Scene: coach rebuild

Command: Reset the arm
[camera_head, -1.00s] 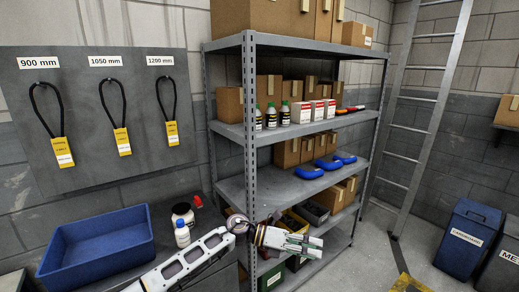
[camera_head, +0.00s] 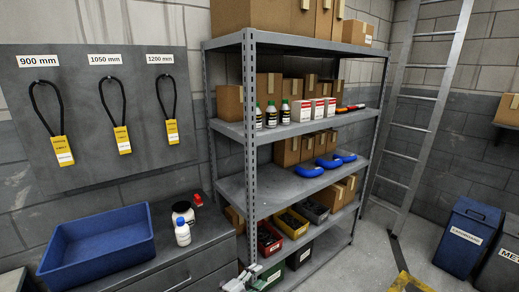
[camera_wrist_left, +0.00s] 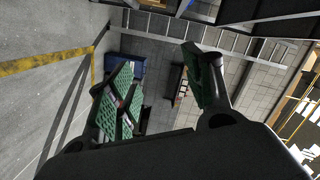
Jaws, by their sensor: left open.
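My left gripper (camera_head: 246,278) shows at the bottom edge of the head view, low in front of the shelf rack's lower levels. Most of my left arm is below the picture. In the left wrist view the two green-padded fingers of the left gripper (camera_wrist_left: 162,88) stand wide apart with nothing between them. Beyond them are the floor, a blue bin (camera_wrist_left: 137,68) and a ladder (camera_wrist_left: 190,38). My right gripper is in neither view.
A grey metal shelf rack (camera_head: 249,100) holds boxes, bottles, blue hoses and small bins. A blue tray (camera_head: 100,255), a white bottle (camera_head: 182,233) and a jar stand on the grey cabinet (camera_head: 190,268) at left.

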